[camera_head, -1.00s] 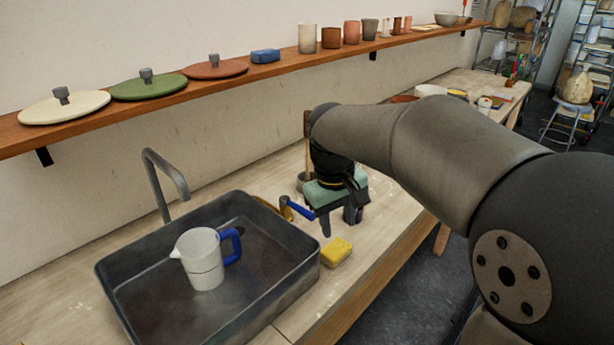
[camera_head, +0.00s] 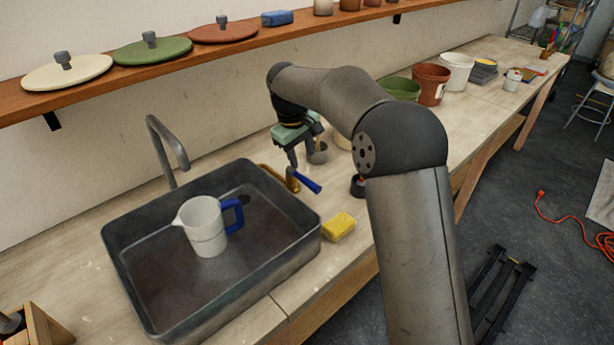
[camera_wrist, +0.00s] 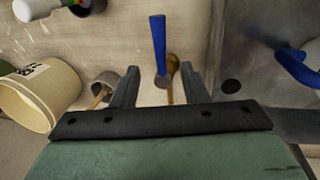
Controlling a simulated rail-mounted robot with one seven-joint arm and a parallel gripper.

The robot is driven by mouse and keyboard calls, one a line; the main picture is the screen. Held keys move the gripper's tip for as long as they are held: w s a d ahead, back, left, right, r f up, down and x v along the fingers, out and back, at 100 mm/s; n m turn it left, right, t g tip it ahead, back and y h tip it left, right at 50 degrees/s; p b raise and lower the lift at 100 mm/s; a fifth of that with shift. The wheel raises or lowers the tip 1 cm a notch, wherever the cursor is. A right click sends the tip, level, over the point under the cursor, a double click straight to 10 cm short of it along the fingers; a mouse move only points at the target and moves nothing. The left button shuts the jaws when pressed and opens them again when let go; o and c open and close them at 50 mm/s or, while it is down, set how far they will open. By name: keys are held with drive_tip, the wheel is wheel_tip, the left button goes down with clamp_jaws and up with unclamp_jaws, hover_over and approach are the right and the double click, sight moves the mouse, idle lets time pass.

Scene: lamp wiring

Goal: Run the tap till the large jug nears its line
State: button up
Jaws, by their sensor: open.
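The large white jug (camera_head: 207,230) with a blue handle stands upright in the dark sink (camera_head: 265,285). A faint line runs around its lower body; its inside is hidden. The grey tap spout (camera_head: 172,150) arches over the sink's back left, with no stream visible. The blue tap lever (camera_head: 308,182) sits on a brass valve (camera_head: 291,177) at the sink's right rim. My gripper (camera_head: 301,160) is open just above and behind the lever. In the wrist view the lever (camera_wrist: 158,40) shows beyond and between the open fingertips (camera_wrist: 160,70), with contact not visible.
A yellow sponge (camera_head: 339,226) lies right of the sink. A grey cup (camera_head: 317,153) stands close to my gripper, and a cream bucket (camera_wrist: 45,100) shows in the wrist view. Pots (camera_head: 430,83) stand farther right. A shelf with lids (camera_head: 152,50) runs above.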

sight(307, 181)
drive_tip(key=f, duration=0.3)
drive_tip(key=w+d+f, duration=0.1)
drive_tip(key=f, duration=0.2)
drive_tip(key=f+p, duration=0.1)
drive_tip(key=f, duration=0.2)
drive_tip(key=shift+w+d+f, duration=0.15)
drive_tip(key=shift+w+d, duration=0.05)
clamp_jaws()
drive_tip(key=shift+a, duration=0.1)
